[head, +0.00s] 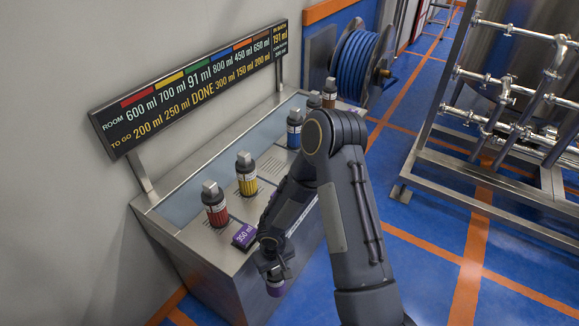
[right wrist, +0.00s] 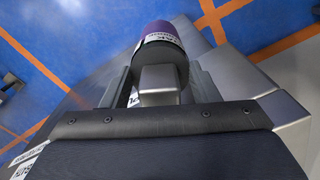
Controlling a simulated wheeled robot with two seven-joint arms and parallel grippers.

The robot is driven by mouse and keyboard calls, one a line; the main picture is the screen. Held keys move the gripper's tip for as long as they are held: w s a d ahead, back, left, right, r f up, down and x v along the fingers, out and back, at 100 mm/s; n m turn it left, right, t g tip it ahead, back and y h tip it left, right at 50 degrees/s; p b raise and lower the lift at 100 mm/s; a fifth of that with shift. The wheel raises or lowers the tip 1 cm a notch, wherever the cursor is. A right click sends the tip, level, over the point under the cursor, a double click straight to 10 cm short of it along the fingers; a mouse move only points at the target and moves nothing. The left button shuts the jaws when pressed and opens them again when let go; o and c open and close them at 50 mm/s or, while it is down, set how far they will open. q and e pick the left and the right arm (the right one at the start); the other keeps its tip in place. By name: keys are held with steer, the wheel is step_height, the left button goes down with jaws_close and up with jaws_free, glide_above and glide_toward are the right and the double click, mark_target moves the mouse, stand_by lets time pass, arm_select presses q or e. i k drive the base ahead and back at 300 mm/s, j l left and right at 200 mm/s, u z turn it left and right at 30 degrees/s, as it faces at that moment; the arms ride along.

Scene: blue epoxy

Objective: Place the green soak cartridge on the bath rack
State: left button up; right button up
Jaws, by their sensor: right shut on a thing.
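My right gripper (head: 272,262) is shut on a purple-banded cartridge (head: 275,287) and holds it beside the bench's front edge. In the right wrist view the gripper (right wrist: 160,82) has its fingers on either side of the cartridge's grey square cap; the purple band (right wrist: 162,30) points away. No green cartridge shows in either view. On the steel bench (head: 205,245) stand a red cartridge (head: 215,208), a yellow cartridge (head: 246,178) and a blue cartridge (head: 294,133), all upright. My right arm hides part of the bench. My left gripper is not in view.
A purple 350 ml tag (head: 243,236) lies at the bench's front. An orange cartridge (head: 314,101) and a brown one (head: 329,92) stand at the far end. A sign (head: 195,85) rises behind, its green column reading 91 ml and DONE. A pipe frame (head: 470,185) stands right.

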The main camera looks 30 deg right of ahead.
mark_target(280, 159)
steer(key=i+l, duration=0.1)
steer(key=l, duration=1.25)
steer(key=i+l+u, duration=0.1)
steer(key=l, duration=1.25)
